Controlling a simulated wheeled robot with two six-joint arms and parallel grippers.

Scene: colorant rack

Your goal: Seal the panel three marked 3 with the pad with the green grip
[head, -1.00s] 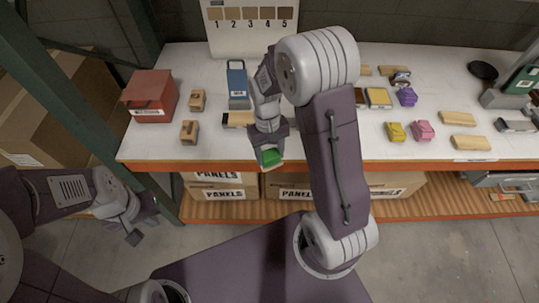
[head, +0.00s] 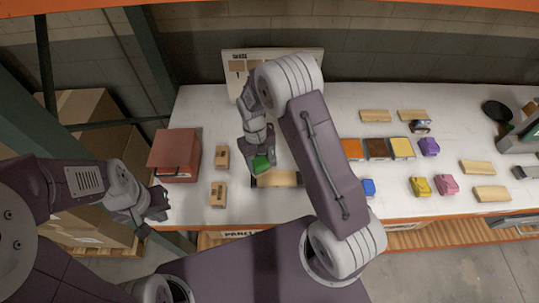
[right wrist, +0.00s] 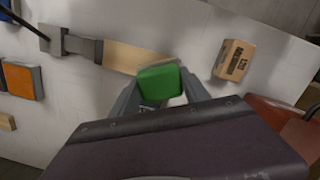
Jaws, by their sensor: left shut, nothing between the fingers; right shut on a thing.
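My right gripper (head: 258,160) is shut on the pad with the green grip (head: 261,164). The green grip also shows in the right wrist view (right wrist: 160,82) between the two fingers. The pad's underside is hidden. A pale wooden panel (head: 278,180) lies on the table beside and under the green grip in the picture; I cannot tell whether the pad touches it. In the right wrist view this panel (right wrist: 135,58) has a grey clamp (right wrist: 72,43) at its left end. No number 3 is readable on it. My left gripper (head: 157,207) is shut and empty off the table's left edge.
A red box (head: 175,154) and two wooden blocks (head: 221,157) (head: 218,195) stand at the left. Orange, brown and yellow trays (head: 375,149) lie right of my arm. Purple, yellow and pink pads (head: 428,147) (head: 420,187) (head: 445,184) and several loose panels (head: 491,193) lie further right.

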